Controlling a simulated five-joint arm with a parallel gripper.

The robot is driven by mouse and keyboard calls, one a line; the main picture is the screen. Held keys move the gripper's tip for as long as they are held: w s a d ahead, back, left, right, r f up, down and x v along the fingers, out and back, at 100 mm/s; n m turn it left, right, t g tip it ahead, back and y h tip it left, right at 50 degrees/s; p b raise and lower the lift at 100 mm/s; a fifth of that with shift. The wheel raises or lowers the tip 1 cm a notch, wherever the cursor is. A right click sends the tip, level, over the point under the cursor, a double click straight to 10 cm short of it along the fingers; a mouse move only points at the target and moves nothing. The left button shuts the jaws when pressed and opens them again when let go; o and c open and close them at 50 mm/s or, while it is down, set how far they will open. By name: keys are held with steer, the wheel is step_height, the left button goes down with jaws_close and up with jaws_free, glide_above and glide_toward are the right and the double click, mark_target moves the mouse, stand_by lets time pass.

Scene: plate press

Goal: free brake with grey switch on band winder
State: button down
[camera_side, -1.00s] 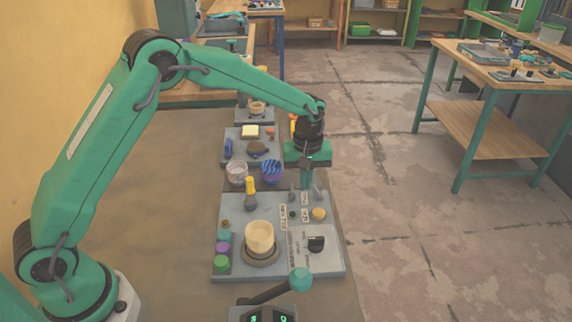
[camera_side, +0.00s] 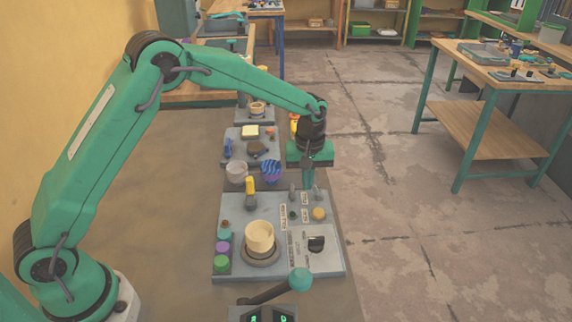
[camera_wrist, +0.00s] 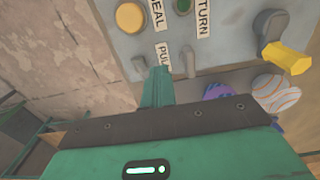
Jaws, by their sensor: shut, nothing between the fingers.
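The grey plate panel (camera_side: 222,240), with a cream roll (camera_side: 260,235) on it, fits the band winder. Near its far edge are two small grey switches, one at left (camera_side: 291,190) and one at right (camera_side: 319,193), partly beside my fingers. In the wrist view the grey switches stand at left (camera_wrist: 138,64) and right (camera_wrist: 188,60) of a PULL label. My gripper (camera_side: 308,186) is shut and empty. In the wrist view its fingertips (camera_wrist: 160,72) point between these switches, close to the label; contact cannot be told.
A yellow-handled lever (camera_side: 250,187), a yellow button (camera_side: 319,214), a green button (camera_side: 293,215) and a black knob (camera_side: 316,244) share the panel. A teal-knobbed lever (camera_side: 300,279) rises in front.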

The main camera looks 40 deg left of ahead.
steer(key=shift+w+d, duration=0.85)
stand_by(0.3)
steer(key=shift+r, duration=0.1)
steer(key=shift+s+a+r, duration=0.15)
steer(key=shift+r, duration=1)
steer(key=shift+s+a+r, duration=0.15)
steer(key=shift+r, duration=0.95)
steer(key=shift+s+a+r, duration=0.15)
steer(key=shift+r, duration=1)
steer(key=shift+r, duration=0.15)
